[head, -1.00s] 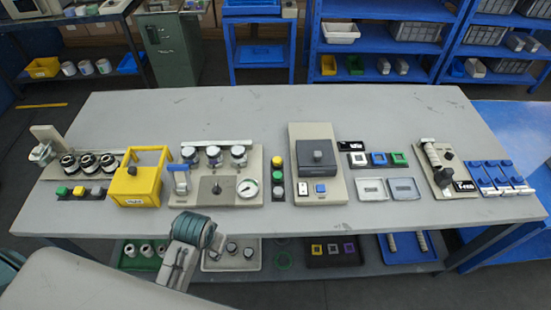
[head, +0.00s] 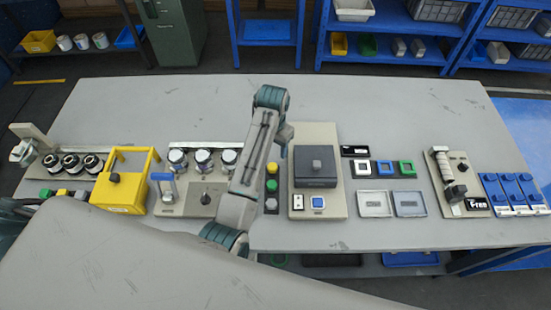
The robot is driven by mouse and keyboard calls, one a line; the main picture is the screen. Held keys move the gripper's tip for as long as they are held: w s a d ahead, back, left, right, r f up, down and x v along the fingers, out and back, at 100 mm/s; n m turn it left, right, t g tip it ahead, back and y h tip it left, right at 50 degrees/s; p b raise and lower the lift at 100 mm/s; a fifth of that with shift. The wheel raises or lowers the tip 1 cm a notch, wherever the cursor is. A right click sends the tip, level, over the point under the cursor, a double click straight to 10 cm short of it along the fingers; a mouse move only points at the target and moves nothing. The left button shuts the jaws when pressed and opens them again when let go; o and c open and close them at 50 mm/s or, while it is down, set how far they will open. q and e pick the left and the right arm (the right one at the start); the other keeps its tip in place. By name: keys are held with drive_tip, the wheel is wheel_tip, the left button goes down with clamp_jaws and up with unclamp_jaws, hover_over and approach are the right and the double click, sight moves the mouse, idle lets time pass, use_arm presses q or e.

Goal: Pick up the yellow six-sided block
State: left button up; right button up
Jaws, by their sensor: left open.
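My left arm reaches over the table from the lower left. Its far end, with the left gripper (head: 285,148), hangs above the table by the grey-lidded station; it is open with nothing seen in it, though its fingers are small and partly hidden. The lower shelf is mostly hidden. My right gripper is not in view.
The grey-lidded station (head: 316,165) stands just right of my arm. The table's back strip is clear.

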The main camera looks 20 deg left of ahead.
sight(272, 166)
use_arm(q)
drive_tip(key=f, duration=0.1)
drive_tip(key=s+f, duration=0.1)
drive_tip(key=shift+s+a+f+p, duration=0.1)
drive_tip(key=shift+s+f+p, duration=0.2)
drive_tip(key=shift+f+p, duration=0.1)
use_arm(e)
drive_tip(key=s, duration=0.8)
use_arm(q)
drive_tip(key=f, duration=0.1)
drive_tip(key=f+p, duration=0.1)
drive_tip(key=f, duration=0.1)
drive_tip(key=f+p, duration=0.1)
drive_tip(key=f, duration=0.1)
drive_tip(key=shift+w, duration=0.25)
drive_tip(key=shift+s+f+p, duration=0.1)
drive_tip(key=shift+f+p, duration=0.2)
drive_tip(key=shift+f, duration=0.25)
drive_tip(key=shift+c, duration=0.7)
drive_tip(key=c, duration=0.8)
drive_tip(key=shift+c, duration=0.4)
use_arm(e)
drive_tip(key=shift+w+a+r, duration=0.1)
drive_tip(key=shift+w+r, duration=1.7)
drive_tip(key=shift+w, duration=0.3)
